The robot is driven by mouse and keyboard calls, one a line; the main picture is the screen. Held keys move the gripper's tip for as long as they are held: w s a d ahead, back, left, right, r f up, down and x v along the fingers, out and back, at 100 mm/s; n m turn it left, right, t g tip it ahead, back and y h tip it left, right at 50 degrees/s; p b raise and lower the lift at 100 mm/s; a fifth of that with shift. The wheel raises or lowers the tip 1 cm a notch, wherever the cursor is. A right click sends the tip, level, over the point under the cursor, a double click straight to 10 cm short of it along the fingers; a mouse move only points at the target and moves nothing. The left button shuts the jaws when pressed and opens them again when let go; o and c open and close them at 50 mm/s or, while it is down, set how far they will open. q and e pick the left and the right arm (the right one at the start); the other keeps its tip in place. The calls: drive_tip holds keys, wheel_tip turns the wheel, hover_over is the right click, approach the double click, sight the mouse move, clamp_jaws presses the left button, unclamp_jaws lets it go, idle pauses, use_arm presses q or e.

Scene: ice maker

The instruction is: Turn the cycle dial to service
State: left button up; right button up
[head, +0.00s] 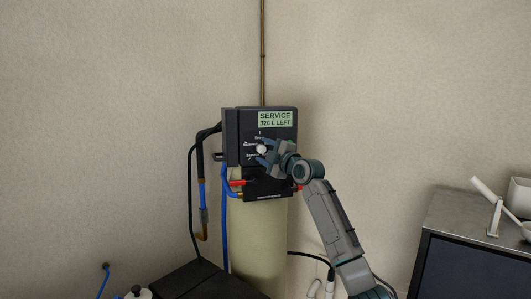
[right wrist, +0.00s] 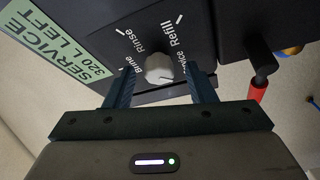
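The cycle dial (head: 262,149) is a pale round knob on the front of a dark control head (head: 234,137). It also shows in the right wrist view (right wrist: 157,68), ringed by the labels Brine, Rinse, Refill and a partly hidden Service. I cannot tell for certain which label the knob points at. A green display (head: 275,119) above it reads "SERVICE 320 L LEFT". My right gripper (head: 268,152) is at the dial. In the right wrist view its fingers (right wrist: 160,80) are spread on either side of the knob, with gaps showing. My left gripper is out of view.
The control head sits on a cream tank (head: 258,235) against the wall. Red levers (head: 237,183) and blue hoses (head: 225,215) are close below and left. A metal-topped cabinet (head: 470,215) with white parts stands at right. A dark box (head: 205,280) is at lower left.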

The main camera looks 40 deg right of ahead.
drive_tip(key=s+f+b, duration=0.1)
drive_tip(key=s+b, duration=0.5)
drive_tip(key=s, duration=0.4)
drive_tip(key=shift+s+d+f, duration=0.2)
drive_tip(key=shift+s, duration=0.15)
